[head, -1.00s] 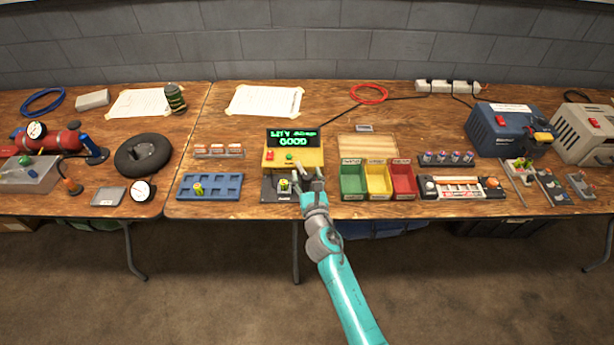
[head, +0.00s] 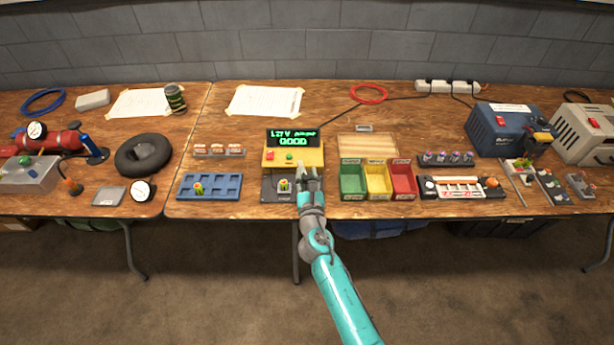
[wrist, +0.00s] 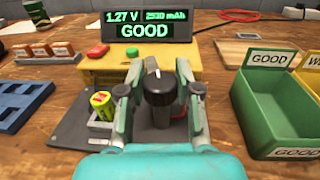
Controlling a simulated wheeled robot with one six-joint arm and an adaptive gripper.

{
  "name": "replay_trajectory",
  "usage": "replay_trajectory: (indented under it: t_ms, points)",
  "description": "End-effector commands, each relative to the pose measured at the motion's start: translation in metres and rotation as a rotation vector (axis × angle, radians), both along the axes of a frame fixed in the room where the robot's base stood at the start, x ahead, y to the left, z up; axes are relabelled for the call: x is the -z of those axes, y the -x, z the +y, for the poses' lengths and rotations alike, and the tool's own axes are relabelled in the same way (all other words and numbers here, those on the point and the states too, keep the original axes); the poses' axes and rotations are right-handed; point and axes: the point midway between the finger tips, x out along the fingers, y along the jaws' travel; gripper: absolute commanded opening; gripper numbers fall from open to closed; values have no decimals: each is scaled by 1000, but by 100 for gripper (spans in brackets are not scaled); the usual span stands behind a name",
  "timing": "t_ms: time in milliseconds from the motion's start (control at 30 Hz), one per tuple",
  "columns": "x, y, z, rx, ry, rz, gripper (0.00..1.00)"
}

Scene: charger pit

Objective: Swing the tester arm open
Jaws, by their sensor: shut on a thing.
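The battery tester has a yellow housing (head: 293,158) and a dark display (wrist: 141,27) reading 1.27 V and GOOD in green. A dark plate (wrist: 72,140) lies in front of it. A yellow, red and green battery (wrist: 102,104) stands in a holder on the plate, left of my gripper. My gripper (head: 309,172) is over the plate's right side. In the wrist view its fingers are shut on a black knob (wrist: 159,92) with a white mark, apparently the tester arm's handle. The rest of the arm is hidden behind the knob and fingers.
Green (head: 353,180), yellow (head: 378,180) and red (head: 403,180) bins stand close to the right of my gripper. A blue tray (head: 224,187) with one battery is on the left. The bench's front edge is just below the tester.

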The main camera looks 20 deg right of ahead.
Motion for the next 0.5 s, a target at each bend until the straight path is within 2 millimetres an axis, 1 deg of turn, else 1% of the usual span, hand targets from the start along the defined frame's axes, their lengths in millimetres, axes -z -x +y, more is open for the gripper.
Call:
replay_trajectory:
  t_ms: [33,300,500]
  points:
    - [2,0,2,20,1,2,0]
    - [1,-1,2,194,2,-5,0]
    - [0,0,1,287,1,-6,0]
